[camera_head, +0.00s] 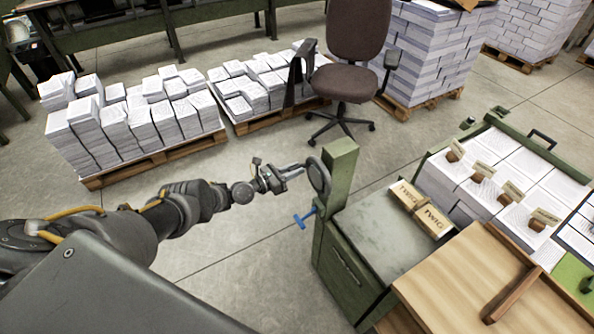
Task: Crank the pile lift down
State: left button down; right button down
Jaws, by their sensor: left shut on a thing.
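A dark round crank wheel (318,178) is mounted on the left side of a green post (341,170) at the corner of a green cabinet (345,270). My left gripper (296,171) reaches in from the left and is shut at the near rim of the wheel; the small part between its fingers is hard to make out, likely the crank's handle. A blue T-shaped handle (305,218) sticks out lower on the post, apart from my gripper. My right gripper is out of view. Which surface the crank moves cannot be told.
Paper stacks with wooden-handled stamps (483,170) stand at the right, behind a wooden board (470,285). An office chair (345,80) and pallets of paper (150,165) are behind. Floor around my arm is clear.

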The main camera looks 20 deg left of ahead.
pick_arm(q)
jog(key=shift+s+f, duration=0.1)
jog(key=shift+f, duration=0.15)
jog(key=c, duration=1.5)
grip_release()
jog(key=shift+c, duration=0.2)
jog(key=o, duration=0.3)
jog(key=shift+r, duration=0.1)
jog(key=shift+s+a, duration=0.25)
jog(key=p+v, duration=0.3)
jog(key=v, duration=0.7)
